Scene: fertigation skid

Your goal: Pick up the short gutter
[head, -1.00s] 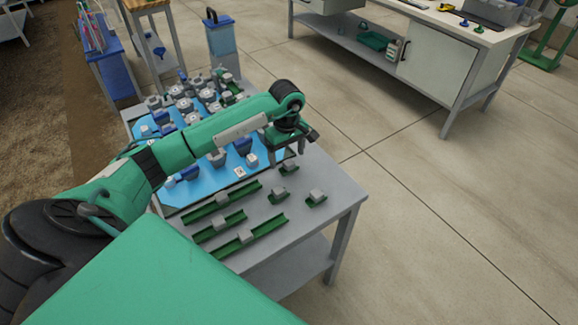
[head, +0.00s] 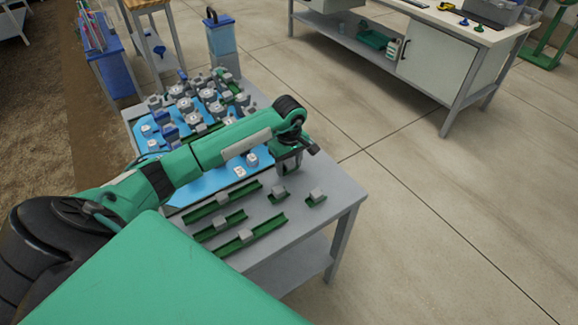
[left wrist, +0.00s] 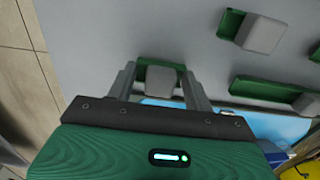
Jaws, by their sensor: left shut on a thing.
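The short gutter (left wrist: 154,64) is a small green channel piece with a grey block (left wrist: 160,80) on it. In the left wrist view it sits between the two fingers of my left gripper (left wrist: 160,76), which is shut on it. In the head view my left gripper (head: 287,172) is low over the far right part of the grey table (head: 330,180), and hides most of this piece. Two similar short green pieces with grey blocks, one nearer (head: 278,195) and one to the right (head: 316,198), lie close by. My right gripper is not in view.
Several longer green gutters (head: 265,227) with grey blocks lie at the table's front. A blue mat (head: 205,183) carries many grey and blue fittings (head: 185,105) at the left and back. The table's right edge is close to the gripper; open floor lies beyond.

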